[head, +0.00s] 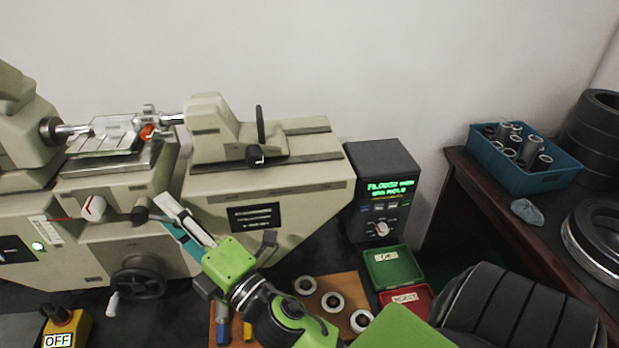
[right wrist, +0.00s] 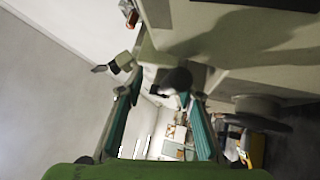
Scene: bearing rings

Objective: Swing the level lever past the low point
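In the right wrist view, a dark rounded knob (right wrist: 176,80) shows between or just beyond the fingertips (right wrist: 165,90). I cannot tell whether they touch it. My left gripper is out of view.
A black handwheel (head: 138,283) is below the fingers. An OFF switch box (head: 68,328) is at bottom left. A display box (head: 383,185), green tray (head: 387,268), red tray (head: 405,300) and wooden board with rings (head: 348,288) are to the right. A blue crate (head: 523,178) stands on the side table.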

